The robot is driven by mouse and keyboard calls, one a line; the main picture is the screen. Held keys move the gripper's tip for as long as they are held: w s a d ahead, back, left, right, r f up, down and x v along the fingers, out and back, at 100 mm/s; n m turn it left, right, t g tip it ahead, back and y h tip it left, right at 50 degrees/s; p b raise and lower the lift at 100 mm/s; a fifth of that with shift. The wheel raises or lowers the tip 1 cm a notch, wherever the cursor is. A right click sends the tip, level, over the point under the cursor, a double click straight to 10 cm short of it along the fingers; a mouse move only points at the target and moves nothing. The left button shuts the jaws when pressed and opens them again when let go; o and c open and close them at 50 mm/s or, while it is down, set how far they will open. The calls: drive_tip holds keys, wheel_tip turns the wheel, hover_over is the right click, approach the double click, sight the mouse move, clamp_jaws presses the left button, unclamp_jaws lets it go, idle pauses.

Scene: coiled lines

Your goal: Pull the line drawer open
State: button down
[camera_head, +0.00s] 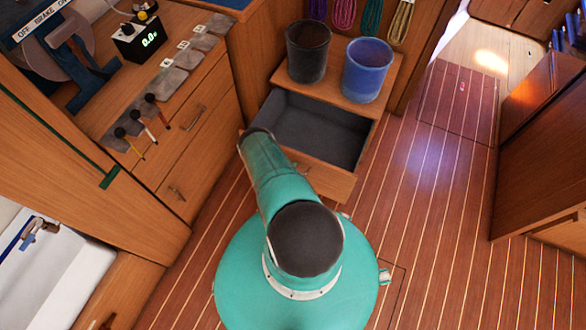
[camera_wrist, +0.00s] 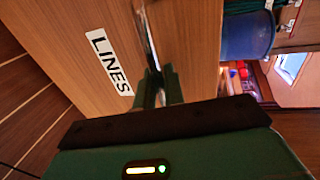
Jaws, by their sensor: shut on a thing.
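The line drawer (camera_head: 318,132) stands pulled out under the cabinet top in the head view, its grey-lined inside showing empty where visible. Its wooden front (camera_wrist: 190,45) fills much of the wrist view and bears a white LINES label (camera_wrist: 110,62). My gripper (camera_wrist: 160,82) is at the drawer front, its green fingers shut on the metal handle (camera_wrist: 149,35). In the head view my teal arm hides the gripper and part of the drawer front.
A dark bucket (camera_head: 307,52) and a blue bucket (camera_head: 367,70) stand on the top above the drawer. Coiled lines (camera_head: 343,14) hang behind. A wooden cabinet (camera_head: 190,130) with handles is on the left. Plank floor (camera_head: 430,190) is clear on the right.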

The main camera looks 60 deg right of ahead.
drive_tip(key=shift+w, duration=0.2)
drive_tip(key=c, duration=1.6)
unclamp_jaws()
drive_tip(key=shift+s, duration=0.1)
drive_tip(key=v, duration=1.4)
